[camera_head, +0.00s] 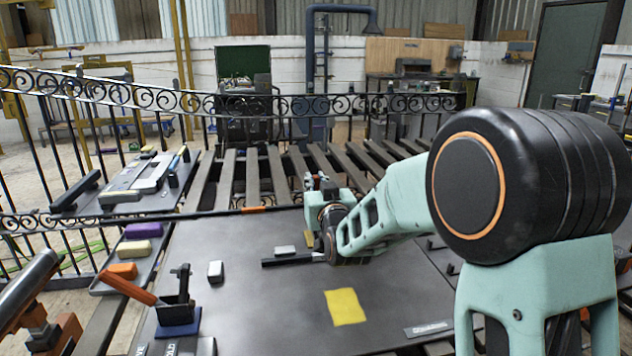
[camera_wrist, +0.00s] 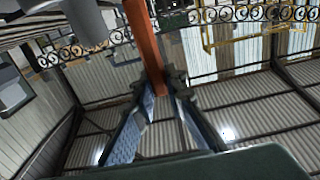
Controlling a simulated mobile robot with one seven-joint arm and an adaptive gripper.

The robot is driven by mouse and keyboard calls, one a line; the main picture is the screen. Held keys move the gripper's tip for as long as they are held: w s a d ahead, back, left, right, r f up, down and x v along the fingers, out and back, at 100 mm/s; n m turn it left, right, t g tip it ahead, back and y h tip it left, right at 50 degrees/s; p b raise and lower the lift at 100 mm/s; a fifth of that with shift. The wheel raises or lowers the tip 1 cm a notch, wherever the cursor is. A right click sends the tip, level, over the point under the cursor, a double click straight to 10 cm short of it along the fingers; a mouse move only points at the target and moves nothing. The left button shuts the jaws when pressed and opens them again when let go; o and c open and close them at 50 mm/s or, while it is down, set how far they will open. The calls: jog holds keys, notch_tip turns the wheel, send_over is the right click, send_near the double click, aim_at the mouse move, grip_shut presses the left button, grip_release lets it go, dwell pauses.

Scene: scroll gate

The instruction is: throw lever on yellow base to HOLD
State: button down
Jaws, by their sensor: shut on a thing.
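My gripper (camera_wrist: 158,84) is shut on an orange lever handle (camera_wrist: 146,42) in the wrist view; the handle runs up from between the fingers to the top edge. In the head view my gripper (camera_head: 322,195) is at the far middle of the dark table, largely hidden by my own wrist. A small yellow patch (camera_head: 309,240) shows beside it, probably part of the yellow base; the rest of that lever is hidden. The lever's position and its marks cannot be read.
A second lever with an orange handle (camera_head: 127,288) stands on a blue base (camera_head: 178,322) at front left, near a HOLD label. A yellow square (camera_head: 345,307) lies on the dark table (camera_head: 250,300). A tray (camera_head: 138,262) holds coloured blocks at left. Wrought-iron railing (camera_head: 200,104) runs behind.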

jog(key=shift+s+f+b, duration=0.1)
jog(key=shift+f+b, duration=0.1)
jog(key=shift+b, duration=0.45)
jog(key=shift+s+d+f+t+b, duration=0.1)
jog(key=shift+s+t+b, duration=0.15)
jog(key=shift+b, duration=0.9)
jog(key=b, duration=0.3)
jog(key=s+t+b, duration=0.1)
jog(key=b, duration=0.2)
jog(key=shift+s+d+t+y, duration=0.2)
jog(key=shift+t+y, duration=0.05)
jog(key=shift+y, duration=0.05)
jog(key=shift+s+b, duration=0.15)
jog(key=shift+b, duration=0.65)
jog(key=shift+s+d+r+t, duration=0.1)
jog(key=shift+r+t, duration=0.1)
jog(key=shift+t, duration=0.1)
jog(key=c, duration=1.9)
grip_release()
jog(key=shift+c, duration=0.2)
